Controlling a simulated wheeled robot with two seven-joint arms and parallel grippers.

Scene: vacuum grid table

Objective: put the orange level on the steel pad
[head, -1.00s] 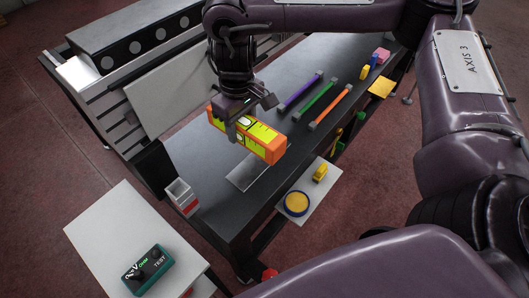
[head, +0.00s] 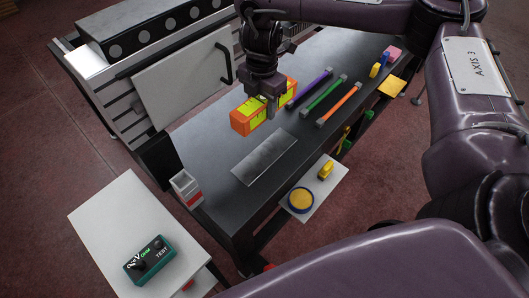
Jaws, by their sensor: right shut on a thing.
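The orange level (head: 244,120) has yellow-green faces and is gripped in my right gripper (head: 268,103), whose arm comes in from the top right. The level appears raised over the dark table (head: 205,140), just behind the steel pad. The steel pad (head: 264,158) is a flat grey rectangle near the table's front edge, and its whole top is bare. My right gripper hides part of the level's far end. My left gripper is not in view.
Purple, green and orange bars (head: 325,96) lie right of the level. A small red and white box (head: 186,187) stands at the table's left end. A low shelf in front holds a round yellow-blue item (head: 300,200). A green tester (head: 148,260) sits on a white side table (head: 122,208).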

